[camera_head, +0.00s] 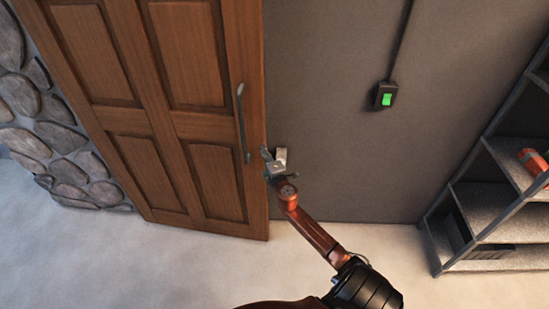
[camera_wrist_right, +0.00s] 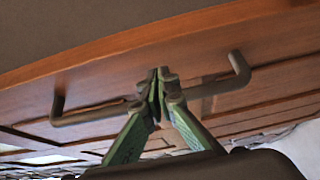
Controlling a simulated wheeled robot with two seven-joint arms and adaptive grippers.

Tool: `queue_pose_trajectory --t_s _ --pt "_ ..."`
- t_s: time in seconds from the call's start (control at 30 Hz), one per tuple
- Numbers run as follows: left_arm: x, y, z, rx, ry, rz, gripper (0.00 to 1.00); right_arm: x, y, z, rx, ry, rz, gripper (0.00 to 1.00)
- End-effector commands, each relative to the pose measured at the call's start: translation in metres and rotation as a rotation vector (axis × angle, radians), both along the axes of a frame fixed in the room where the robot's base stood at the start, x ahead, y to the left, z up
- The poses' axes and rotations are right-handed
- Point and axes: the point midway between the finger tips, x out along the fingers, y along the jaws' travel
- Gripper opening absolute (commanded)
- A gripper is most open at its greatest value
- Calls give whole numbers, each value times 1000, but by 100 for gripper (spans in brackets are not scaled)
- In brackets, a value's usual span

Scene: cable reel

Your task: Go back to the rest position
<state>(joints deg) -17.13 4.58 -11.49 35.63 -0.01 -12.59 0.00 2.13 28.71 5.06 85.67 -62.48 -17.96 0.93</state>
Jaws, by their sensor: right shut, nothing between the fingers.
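My right gripper (camera_head: 268,160) is near the right edge of a brown panelled wooden door (camera_head: 160,115), a little below the door's dark bar handle (camera_head: 242,120). In the right wrist view my right gripper (camera_wrist_right: 160,80) has its fingertips together with nothing between them. The handle (camera_wrist_right: 90,116) runs behind the fingers there, and the door (camera_wrist_right: 190,50) fills the background. I cannot tell whether the fingers touch the handle. My left gripper is not in view.
A dark switch box (camera_head: 385,96) with a lit green button is on the grey wall (camera_head: 330,100). A metal shelf unit (camera_head: 490,200) stands at the right, with an orange object (camera_head: 534,161) on it. A stone wall (camera_head: 40,110) is at the left. Pale floor (camera_head: 150,260) lies clear in front.

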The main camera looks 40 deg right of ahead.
Motion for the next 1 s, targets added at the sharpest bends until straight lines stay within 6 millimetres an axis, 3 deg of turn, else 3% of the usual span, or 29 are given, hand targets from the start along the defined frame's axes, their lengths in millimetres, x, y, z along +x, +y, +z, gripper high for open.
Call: queue_pose_trajectory --t_s 0.1,0.3,0.77,0.87,0.97,1.0 --pt "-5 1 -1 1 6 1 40 -29 3 -2 2 1 -2 0" --pt "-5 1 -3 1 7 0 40 -59 7 -2 2 1 -3 0" --pt "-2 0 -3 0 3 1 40 -69 9 -6 8 6 -3 0" --pt "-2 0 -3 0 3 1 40 -71 6 -33 50 37 -9 0" --pt "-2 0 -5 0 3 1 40 -78 3 -86 135 97 -24 0" --pt "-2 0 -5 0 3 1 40 -83 2 -113 178 127 -33 0"
